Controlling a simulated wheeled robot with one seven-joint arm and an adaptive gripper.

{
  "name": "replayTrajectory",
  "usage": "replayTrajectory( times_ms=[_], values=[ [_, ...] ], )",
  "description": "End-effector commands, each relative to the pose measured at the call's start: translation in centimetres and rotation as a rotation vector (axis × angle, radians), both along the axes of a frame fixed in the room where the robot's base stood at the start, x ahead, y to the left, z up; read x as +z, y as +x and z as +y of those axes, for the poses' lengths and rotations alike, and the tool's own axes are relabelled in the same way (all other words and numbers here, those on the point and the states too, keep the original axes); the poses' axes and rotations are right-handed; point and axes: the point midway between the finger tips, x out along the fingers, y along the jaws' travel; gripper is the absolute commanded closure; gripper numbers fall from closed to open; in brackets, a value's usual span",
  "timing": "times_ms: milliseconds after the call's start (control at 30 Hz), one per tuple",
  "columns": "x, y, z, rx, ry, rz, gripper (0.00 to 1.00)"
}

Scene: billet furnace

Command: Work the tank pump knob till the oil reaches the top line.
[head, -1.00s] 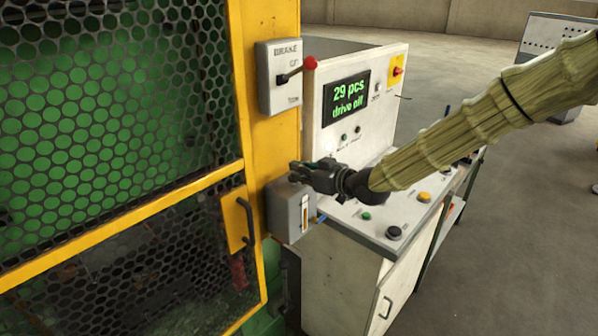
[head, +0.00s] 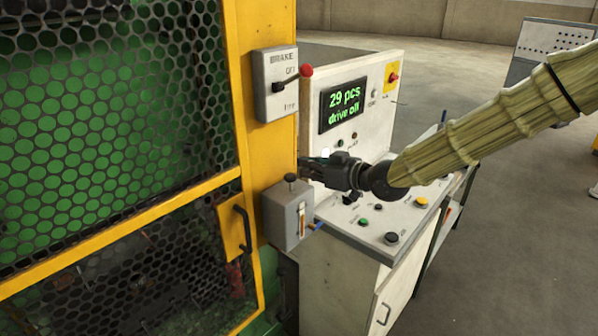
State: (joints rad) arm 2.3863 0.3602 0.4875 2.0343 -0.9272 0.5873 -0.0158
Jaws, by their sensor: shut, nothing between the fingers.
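The oil tank (head: 280,222) is a small grey box on the yellow machine post. Its dark pump knob (head: 290,178) stands up on a short stem from the tank's top. A sight glass (head: 302,219) on the tank's front face shows an amber column; its lines are too small to read. My gripper (head: 306,168) is shut and empty. It points left, just right of the knob and slightly higher in the picture, and appears apart from it.
The brake box (head: 275,85) with a red-tipped lever (head: 306,71) is above the tank. The control panel (head: 385,85) has a display (head: 344,102) reading "29 pcs drive off". Several buttons lie on the desk (head: 375,222) beneath my arm. A yellow-framed mesh guard (head: 120,210) fills the left.

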Motion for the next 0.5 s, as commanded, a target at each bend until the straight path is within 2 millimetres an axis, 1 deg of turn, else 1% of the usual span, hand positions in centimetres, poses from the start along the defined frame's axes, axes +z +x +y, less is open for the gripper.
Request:
replayTrajectory(
  times_ms=[33, 200, 333, 500],
  values=[
    [0.0, -0.5, -0.7, -0.001, 0.002, -0.003, 1.0],
    [0.7, -1.9, -2.6, -0.001, 0.002, -0.002, 1.0],
    [1.1, -2.6, -3.6, 0.0, 0.002, -0.002, 1.0],
    [1.4, -3.2, -4.4, 0.0, 0.002, -0.001, 1.0]
  ],
)
